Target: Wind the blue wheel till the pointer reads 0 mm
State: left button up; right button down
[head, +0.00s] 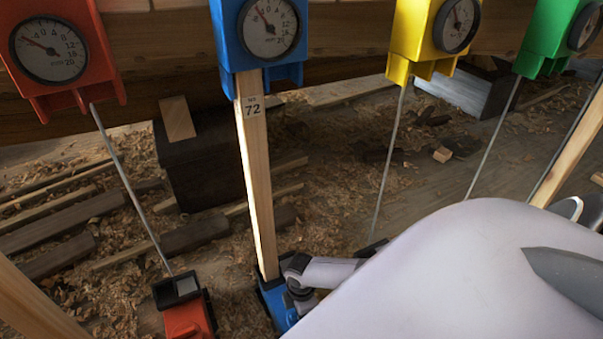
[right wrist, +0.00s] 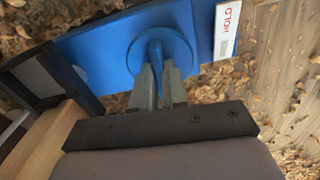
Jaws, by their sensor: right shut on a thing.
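The blue gauge (head: 228,40) hangs at the top of the head view, with a round dial (head: 269,28). Its pointer leans to the upper left, on the low side near 0; the exact reading is too small to tell. A wooden prop marked 72 (head: 257,180) runs down from it to a blue base (head: 272,305). The blue wheel (right wrist: 138,58) shows in the right wrist view. My right gripper (right wrist: 158,70) is shut on the wheel's raised grip (right wrist: 156,50). In the head view my right gripper (head: 300,278) is at the blue base, partly hidden. My left gripper is out of view.
Red (head: 60,85), yellow (head: 412,35) and green (head: 545,40) gauges hang along the hull, with thin rods below. A red base (head: 185,310) stands left of the blue one. Shavings and planks cover the floor.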

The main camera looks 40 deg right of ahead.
jog(key=m+p, duration=0.1)
jog(key=m, duration=0.1)
jog(key=shift+r+m, duration=0.1)
jog(key=shift+m, duration=0.3)
jog(key=m+p, duration=0.1)
jog(key=m, duration=0.1)
jog(key=shift+m, duration=0.3)
jog(key=shift+m+p, duration=0.35)
jog(key=shift+m, duration=0.35)
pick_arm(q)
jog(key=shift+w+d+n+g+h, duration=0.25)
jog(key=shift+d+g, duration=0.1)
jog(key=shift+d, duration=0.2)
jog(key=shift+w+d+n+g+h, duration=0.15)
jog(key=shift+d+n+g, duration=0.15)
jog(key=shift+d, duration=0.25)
pick_arm(e)
jog(key=shift+m, duration=0.8)
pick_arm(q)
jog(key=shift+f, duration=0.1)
pick_arm(e)
jog(key=c, duration=1.2)
grip_release()
jog(key=shift+o, duration=0.2)
pick_arm(q)
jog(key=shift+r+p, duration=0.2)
jog(key=shift+p, duration=0.1)
